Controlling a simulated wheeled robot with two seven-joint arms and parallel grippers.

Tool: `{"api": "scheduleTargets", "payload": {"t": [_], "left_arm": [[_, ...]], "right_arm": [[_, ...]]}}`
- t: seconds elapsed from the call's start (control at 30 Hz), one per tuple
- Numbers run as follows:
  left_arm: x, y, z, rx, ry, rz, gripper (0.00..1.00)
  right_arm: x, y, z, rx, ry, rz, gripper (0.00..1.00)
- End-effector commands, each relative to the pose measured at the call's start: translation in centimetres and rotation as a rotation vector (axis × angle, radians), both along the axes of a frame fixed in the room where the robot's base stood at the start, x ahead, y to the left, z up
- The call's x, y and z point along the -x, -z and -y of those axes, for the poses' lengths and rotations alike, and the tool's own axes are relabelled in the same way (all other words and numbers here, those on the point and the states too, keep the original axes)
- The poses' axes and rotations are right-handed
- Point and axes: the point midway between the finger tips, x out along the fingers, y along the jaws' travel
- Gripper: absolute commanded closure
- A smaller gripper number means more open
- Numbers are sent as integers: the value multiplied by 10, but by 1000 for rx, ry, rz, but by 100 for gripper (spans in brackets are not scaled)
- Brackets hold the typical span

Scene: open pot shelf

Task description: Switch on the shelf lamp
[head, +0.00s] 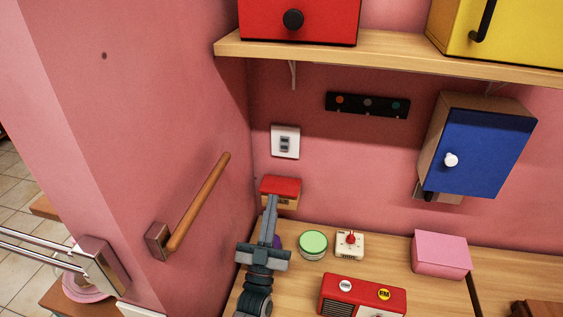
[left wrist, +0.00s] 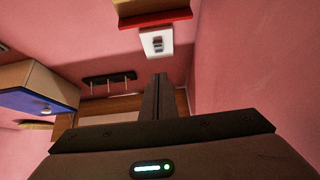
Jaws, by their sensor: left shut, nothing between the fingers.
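A white wall switch plate (head: 285,141) with a grey centre is on the pink wall. In the left wrist view the same switch plate (left wrist: 157,42) shows beyond the fingertips. A black strip with three coloured parts (head: 367,104) hangs under the upper shelf; the left wrist view also shows this strip (left wrist: 110,80). No lamp can be clearly identified. My left gripper (head: 272,199) is shut and empty, below the switch plate in the head view, in front of a red-topped box (head: 281,187). Whether it touches the box is unclear. My right gripper is out of view.
A wooden bar (head: 200,200) sticks out from the left wall. A blue-doored cabinet (head: 480,150) hangs at right. The worktop holds a green-lidded tin (head: 313,244), a cream box with a red knob (head: 349,245), a red radio-like box (head: 360,297) and a pink box (head: 441,254).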

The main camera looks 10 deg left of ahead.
Motion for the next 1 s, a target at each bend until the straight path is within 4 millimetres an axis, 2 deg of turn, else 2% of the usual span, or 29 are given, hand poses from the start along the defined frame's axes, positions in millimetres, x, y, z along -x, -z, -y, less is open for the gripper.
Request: {"api": "scheduleTargets", "payload": {"t": [0.27,0.47,0.93,1.0], "left_arm": [[-4,-4,0,0,0,0,100],[-18,-16,0,0,0,1,100],[-81,-65,-1,0,0,1,100],[-91,-55,-1,0,0,-1,100]], "right_arm": [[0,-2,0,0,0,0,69],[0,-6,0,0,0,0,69],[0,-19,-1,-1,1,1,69],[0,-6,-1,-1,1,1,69]]}}
